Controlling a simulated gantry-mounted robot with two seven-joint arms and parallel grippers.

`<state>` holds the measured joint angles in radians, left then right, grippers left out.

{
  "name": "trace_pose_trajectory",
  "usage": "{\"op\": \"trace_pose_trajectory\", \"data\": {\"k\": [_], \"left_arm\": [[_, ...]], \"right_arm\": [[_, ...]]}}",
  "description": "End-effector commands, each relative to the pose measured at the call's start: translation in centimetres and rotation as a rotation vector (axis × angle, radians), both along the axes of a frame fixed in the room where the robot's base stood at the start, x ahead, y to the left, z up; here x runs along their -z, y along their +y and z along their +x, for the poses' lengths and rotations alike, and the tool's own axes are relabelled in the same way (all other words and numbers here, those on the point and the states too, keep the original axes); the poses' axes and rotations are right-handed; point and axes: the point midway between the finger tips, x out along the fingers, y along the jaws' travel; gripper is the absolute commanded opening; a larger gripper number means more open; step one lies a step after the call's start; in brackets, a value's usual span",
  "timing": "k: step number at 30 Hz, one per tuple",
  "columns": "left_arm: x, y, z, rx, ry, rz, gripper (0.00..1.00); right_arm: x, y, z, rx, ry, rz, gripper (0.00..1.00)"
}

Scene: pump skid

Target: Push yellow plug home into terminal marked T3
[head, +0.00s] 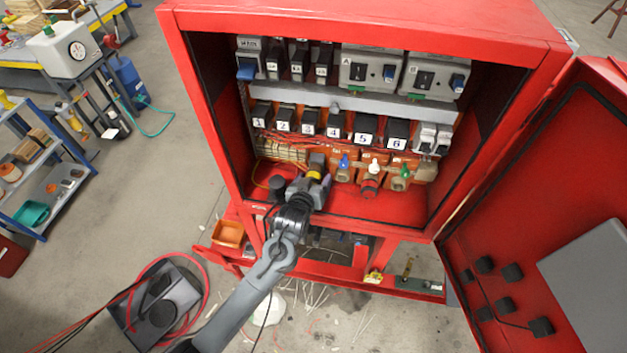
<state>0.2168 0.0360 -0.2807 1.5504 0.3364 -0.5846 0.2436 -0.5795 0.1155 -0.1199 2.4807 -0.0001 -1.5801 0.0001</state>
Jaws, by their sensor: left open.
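The yellow plug (314,175) shows as a small yellow patch at my left gripper, at the lower left of the open red cabinet. My left gripper (318,178) reaches into the cabinet from below and is open around or right beside the plug; I cannot tell which. Orange terminal blocks (333,160) run in a row behind the plugs. The terminal behind the yellow plug is mostly hidden by my gripper, and no T3 mark is readable. I cannot tell how deep the plug sits. My right gripper is not in view.
A blue plug (344,163), a red plug with a white top (371,176) and a green-topped plug (403,174) stand close to the right. Numbered black modules (335,124) sit above. The red cabinet door (560,200) hangs open at the right. The cabinet floor (400,207) is clear at the front right.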

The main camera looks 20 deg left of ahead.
Motion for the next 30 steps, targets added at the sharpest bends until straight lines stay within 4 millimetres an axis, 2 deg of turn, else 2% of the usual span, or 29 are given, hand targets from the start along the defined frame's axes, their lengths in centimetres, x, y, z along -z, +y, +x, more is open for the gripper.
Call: {"op": "trace_pose_trajectory", "data": {"k": [5, 16, 17, 22, 30], "left_arm": [[-0.02, -0.02, 0.00, 0.000, 0.000, 0.000, 0.75], [-0.02, -0.02, -0.02, 0.000, 0.000, 0.000, 0.19], [-0.02, -0.02, -0.02, 0.000, 0.000, 0.000, 0.46], [-0.02, -0.02, -0.02, 0.000, 0.000, 0.000, 0.22], [-0.15, -0.10, -0.43, 0.001, 0.000, 0.000, 0.22]], "right_arm": [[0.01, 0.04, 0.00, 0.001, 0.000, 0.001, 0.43], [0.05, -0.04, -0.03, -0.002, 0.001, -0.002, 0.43], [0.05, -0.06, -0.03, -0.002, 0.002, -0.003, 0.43], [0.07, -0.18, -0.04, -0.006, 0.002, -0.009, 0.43], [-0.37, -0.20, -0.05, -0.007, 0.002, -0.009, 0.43]]}}
